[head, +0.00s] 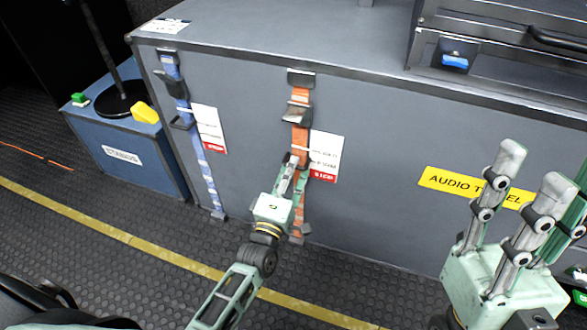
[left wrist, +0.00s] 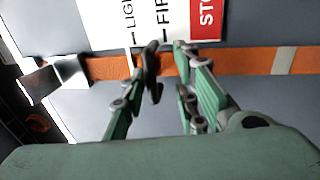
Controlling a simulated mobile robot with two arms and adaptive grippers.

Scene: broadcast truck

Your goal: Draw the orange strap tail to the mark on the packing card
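The orange strap (head: 300,107) runs down the front of the grey case through a metal buckle (head: 297,115). The white packing card (head: 325,149) lies beside it, with LIGHT and FIRM lines and a red STOP band. My left gripper (head: 291,160) is at the strap beside the card and hides part of it. In the left wrist view the fingertips (left wrist: 167,52) are apart, with bare orange strap (left wrist: 240,63) showing between them. A pale band (left wrist: 284,61) crosses the strap beyond the STOP side. My right gripper (head: 532,170) is open and empty at the right.
A blue strap (head: 208,175) with its own card (head: 209,129) is at the left of the case. A blue box (head: 125,153) stands left of it, with a yellow block (head: 145,112) on top. A yellow AUDIO label (head: 465,184) is behind my right gripper.

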